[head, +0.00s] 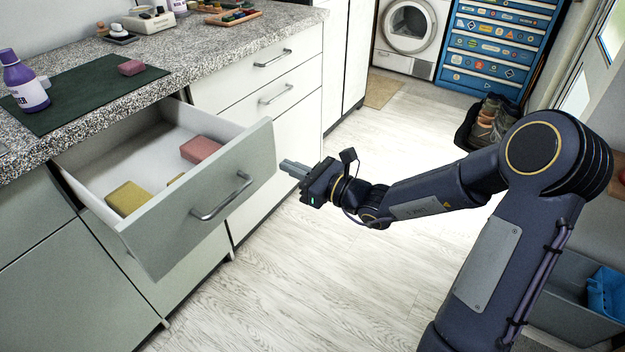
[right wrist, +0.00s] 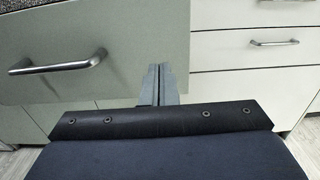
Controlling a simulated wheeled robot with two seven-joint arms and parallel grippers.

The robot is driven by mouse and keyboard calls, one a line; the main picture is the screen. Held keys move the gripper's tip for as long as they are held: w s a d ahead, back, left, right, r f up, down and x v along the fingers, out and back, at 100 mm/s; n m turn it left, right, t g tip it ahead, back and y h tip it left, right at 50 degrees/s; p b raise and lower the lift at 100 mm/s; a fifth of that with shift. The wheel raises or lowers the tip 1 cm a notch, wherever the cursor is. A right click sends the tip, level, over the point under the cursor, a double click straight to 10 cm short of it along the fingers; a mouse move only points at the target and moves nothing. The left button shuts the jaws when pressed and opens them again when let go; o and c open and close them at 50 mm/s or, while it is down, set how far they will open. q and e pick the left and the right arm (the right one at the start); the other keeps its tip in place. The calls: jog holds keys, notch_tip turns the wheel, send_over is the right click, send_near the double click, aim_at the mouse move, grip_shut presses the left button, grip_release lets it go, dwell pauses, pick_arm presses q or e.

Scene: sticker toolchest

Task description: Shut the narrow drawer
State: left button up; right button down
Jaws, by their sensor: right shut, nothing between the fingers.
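The narrow drawer (head: 200,215) stands pulled open under the counter, with a grey-green front and a bar handle (head: 222,197). Inside lie a yellow sponge (head: 127,198) and a reddish block (head: 200,149), with a small yellowish piece partly hidden behind the front. My right gripper (head: 287,166) is shut and empty, its fingertips close to the right edge of the drawer front. In the right wrist view, the shut fingers (right wrist: 158,82) point at the front's right end, right of the handle (right wrist: 58,64). I cannot tell whether they touch it. My left gripper is out of view.
White drawers (head: 270,85) beside the open one are shut, with protruding handles. The granite counter (head: 200,60) above holds a green mat (head: 75,97), a purple-and-white bottle (head: 25,82) and a pink block (head: 131,67). The wooden floor (head: 330,270) in front is clear.

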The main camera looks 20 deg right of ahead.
aim_at(264, 155)
jog(key=x, duration=0.5)
jog(key=shift+b, duration=0.35)
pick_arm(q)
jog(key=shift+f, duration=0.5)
